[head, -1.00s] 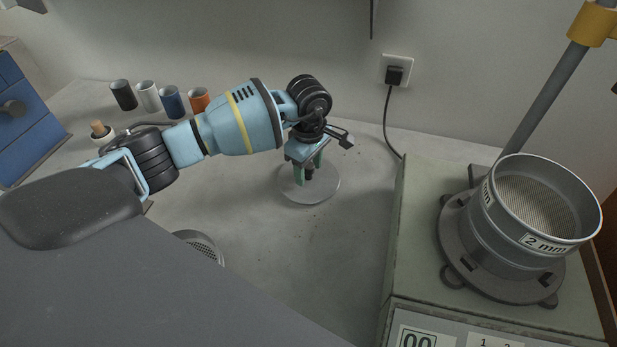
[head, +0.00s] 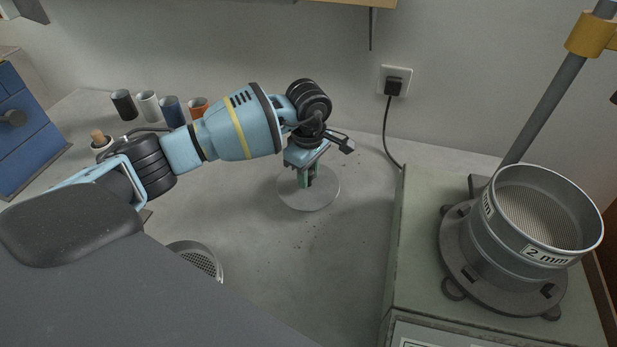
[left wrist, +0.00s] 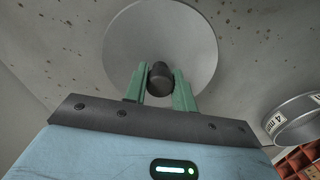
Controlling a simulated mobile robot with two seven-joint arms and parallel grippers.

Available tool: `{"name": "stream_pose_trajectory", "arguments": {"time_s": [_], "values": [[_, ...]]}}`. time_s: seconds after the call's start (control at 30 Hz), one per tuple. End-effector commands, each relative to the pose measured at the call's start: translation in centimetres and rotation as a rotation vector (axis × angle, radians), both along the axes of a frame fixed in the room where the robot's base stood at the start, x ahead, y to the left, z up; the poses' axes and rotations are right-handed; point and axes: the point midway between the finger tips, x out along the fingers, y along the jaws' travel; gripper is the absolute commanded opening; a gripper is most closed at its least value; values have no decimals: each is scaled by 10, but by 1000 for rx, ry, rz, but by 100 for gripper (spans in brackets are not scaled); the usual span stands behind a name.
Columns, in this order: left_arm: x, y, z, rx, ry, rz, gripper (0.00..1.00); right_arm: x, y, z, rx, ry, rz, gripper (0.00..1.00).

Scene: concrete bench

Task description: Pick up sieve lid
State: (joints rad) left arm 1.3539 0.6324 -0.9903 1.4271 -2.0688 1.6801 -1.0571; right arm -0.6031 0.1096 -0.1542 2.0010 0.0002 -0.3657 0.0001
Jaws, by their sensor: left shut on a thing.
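The sieve lid (head: 322,196) is a thin grey disc with a dark knob, on or just above the bench behind the middle of the head view. My left gripper (head: 305,178) points down over its centre. In the left wrist view the green fingers of the left gripper (left wrist: 161,88) are closed around the dark knob (left wrist: 160,75), with the round lid (left wrist: 135,38) beyond. I cannot tell whether the lid touches the bench. My right gripper is not in view.
A sieve marked 2 mm (head: 545,215) stands on the shaker (head: 455,265) at right. Another sieve (head: 197,258) sits partly hidden at lower left. Several cups (head: 148,104) stand at the back left. A black cable (head: 386,135) hangs from the wall socket. Bare bench surrounds the lid.

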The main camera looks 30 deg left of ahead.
Motion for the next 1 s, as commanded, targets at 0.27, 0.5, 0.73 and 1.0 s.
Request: {"name": "stream_pose_trajectory", "arguments": {"time_s": [0.27, 0.5, 0.73, 1.0], "values": [[-25, -9, 24, -1, -1, -7, 0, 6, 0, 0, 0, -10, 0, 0], [-74, -28, 29, -1, -2, -7, 0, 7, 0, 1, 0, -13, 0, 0], [-116, -44, 32, -1, -1, -5, 0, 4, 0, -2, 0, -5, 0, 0], [-144, -54, 35, -1, -1, -2, 0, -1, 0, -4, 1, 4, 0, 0]]}}
